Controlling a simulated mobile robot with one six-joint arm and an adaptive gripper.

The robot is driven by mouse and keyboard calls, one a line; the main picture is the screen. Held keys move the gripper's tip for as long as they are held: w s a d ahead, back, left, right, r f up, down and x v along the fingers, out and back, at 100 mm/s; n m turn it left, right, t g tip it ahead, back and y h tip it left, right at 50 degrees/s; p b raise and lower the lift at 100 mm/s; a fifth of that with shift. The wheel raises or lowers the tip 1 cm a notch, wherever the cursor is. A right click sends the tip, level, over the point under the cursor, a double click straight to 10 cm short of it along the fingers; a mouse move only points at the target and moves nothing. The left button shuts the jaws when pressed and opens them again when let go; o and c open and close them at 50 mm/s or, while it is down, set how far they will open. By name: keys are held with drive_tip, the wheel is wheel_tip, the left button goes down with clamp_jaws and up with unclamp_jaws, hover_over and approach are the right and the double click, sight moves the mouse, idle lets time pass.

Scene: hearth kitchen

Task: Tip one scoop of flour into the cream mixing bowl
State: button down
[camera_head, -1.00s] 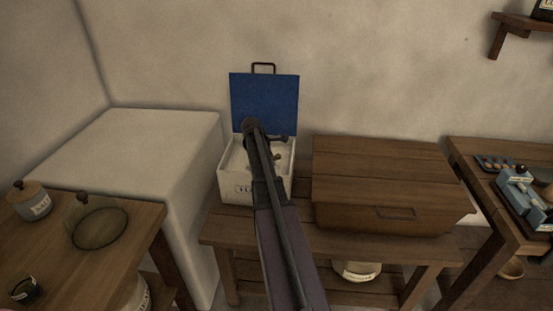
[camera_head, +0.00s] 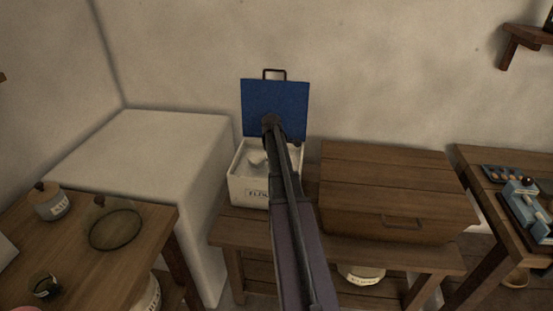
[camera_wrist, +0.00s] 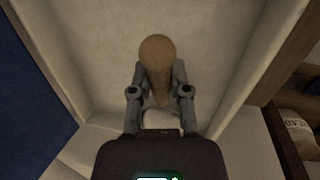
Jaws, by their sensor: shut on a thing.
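The flour bin (camera_head: 248,193) is a white box labelled for flour, with its blue lid (camera_head: 262,100) standing open behind it. My arm reaches over the bin and mostly hides my gripper in the head view. In the wrist view my gripper (camera_wrist: 160,72) is shut on the round-ended wooden handle of the scoop (camera_wrist: 157,55). Pale flour and the bin's inner walls (camera_wrist: 225,75) lie behind it. A pale shape shows inside the bin in the head view; I cannot tell whether it is scoop or flour. I cannot make out the cream mixing bowl.
A closed wooden chest (camera_head: 390,180) stands right of the bin on the same bench. A white block (camera_head: 150,145) is to the left. The left table holds a salt jar (camera_head: 52,202), a glass-like round vessel (camera_head: 116,229) and a small dark cup (camera_head: 45,286).

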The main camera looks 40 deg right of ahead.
drive_tip(key=shift+t+y, duration=0.3)
drive_tip(key=shift+s+d+r+p, duration=0.1)
drive_tip(key=shift+r+p, duration=0.85)
drive_tip(key=shift+r, duration=0.1)
drive_tip(key=shift+s+d+r+p, duration=0.1)
drive_tip(key=shift+s+r+p, duration=0.05)
drive_tip(key=shift+r+p, duration=0.9)
drive_tip(key=shift+s+d+r+p, duration=0.1)
drive_tip(key=shift+r+p, duration=0.8)
drive_tip(key=shift+r, duration=0.2)
drive_tip(key=shift+r, duration=0.15)
wheel_tip(320, 180, up, 21)
drive_tip(key=p, duration=2.1)
